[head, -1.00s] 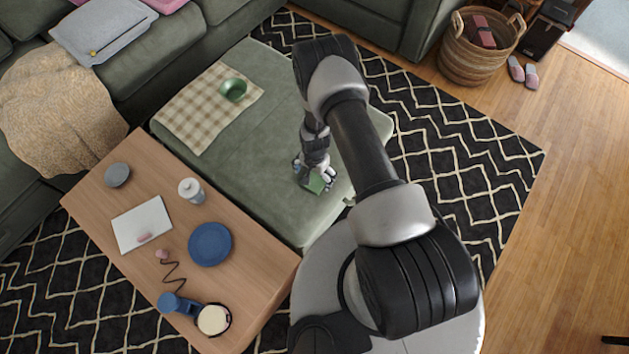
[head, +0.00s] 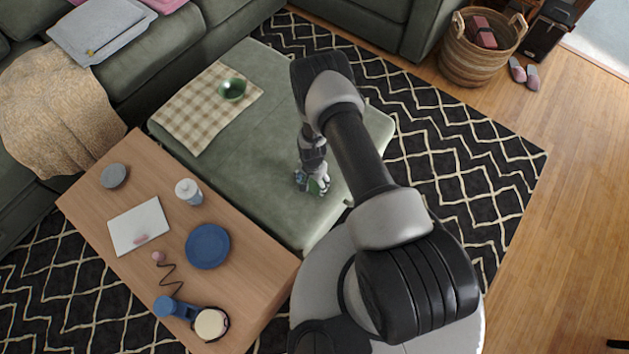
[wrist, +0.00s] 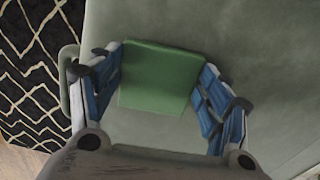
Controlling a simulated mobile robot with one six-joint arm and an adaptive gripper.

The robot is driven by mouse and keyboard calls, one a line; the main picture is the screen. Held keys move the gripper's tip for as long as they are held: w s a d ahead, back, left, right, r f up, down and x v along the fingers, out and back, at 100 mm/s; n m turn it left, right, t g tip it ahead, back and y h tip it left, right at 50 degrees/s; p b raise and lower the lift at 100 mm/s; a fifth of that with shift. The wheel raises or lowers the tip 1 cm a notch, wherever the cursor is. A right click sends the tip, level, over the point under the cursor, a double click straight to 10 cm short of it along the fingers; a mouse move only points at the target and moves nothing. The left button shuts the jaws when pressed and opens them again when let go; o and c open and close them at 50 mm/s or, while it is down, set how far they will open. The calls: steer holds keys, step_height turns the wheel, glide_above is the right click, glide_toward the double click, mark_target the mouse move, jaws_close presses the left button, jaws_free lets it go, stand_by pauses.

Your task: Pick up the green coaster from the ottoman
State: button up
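The green coaster (wrist: 158,80) is a square pad between the two blue-padded fingers of my gripper (wrist: 162,62) in the wrist view. Both fingers meet its opposite edges, so the gripper looks shut on it. In the head view my gripper (head: 312,182) is low over the right part of the green ottoman (head: 265,150). Only a small, narrow piece of the coaster (head: 319,187) shows there, and it looks tilted. Whether it is clear of the ottoman top is hard to tell.
A checked cloth (head: 200,117) with a green bowl (head: 232,89) lies on the ottoman's far left. The ottoman's middle is clear.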

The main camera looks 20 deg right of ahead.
steer(key=c, duration=0.4)
